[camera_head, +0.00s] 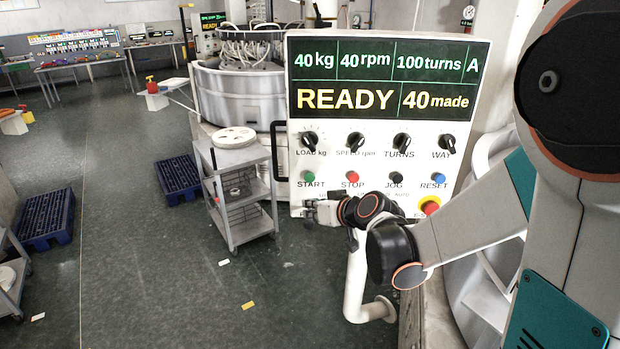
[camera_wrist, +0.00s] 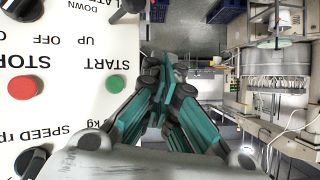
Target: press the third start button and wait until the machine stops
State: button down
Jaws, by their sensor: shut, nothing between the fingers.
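The white control panel (camera_head: 365,130) faces me, with a display (camera_head: 390,80) reading "READY", "40 made", 40 kg, 40 rpm and 100 turns. Its green START button (camera_head: 309,177) is at the left of the button row. The red STOP button (camera_head: 352,177) sits to its right. My gripper (camera_head: 312,212) is below the START button near the panel's lower left corner. In the wrist view the shut, empty fingertips (camera_wrist: 165,68) are beside the green START button (camera_wrist: 115,83), apart from it in the picture. Contact with the panel cannot be told.
A grey trolley (camera_head: 238,150) stands left of the panel. Blue pallets (camera_head: 178,180) lie on the floor. Another machine (camera_head: 240,90) stands behind, with a second READY display (camera_head: 213,22) farther back. The floor (camera_head: 120,190) in the left middle is mostly clear.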

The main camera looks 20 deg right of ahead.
aim_at(312, 186)
jog(key=w, duration=0.2)
jog(key=w+d, duration=0.1)
jog(key=w, duration=0.1)
jog(key=w+d, duration=0.1)
jog(key=w, duration=0.2)
jog(key=shift+w+d, duration=0.25)
jog(key=shift+w, duration=0.5)
jog(key=shift+w+d, duration=0.1)
jog(key=shift+w, duration=0.1)
dwell(0.9)
jog(key=shift+w, duration=0.2)
jog(key=shift+w+d+b, duration=0.2)
jog(key=shift+w+b, duration=0.15)
jog(key=shift+w, duration=0.1)
dwell(0.8)
jog(key=shift+s, duration=0.15)
jog(key=shift+s+a, duration=0.3)
jog(key=shift+s, duration=0.4)
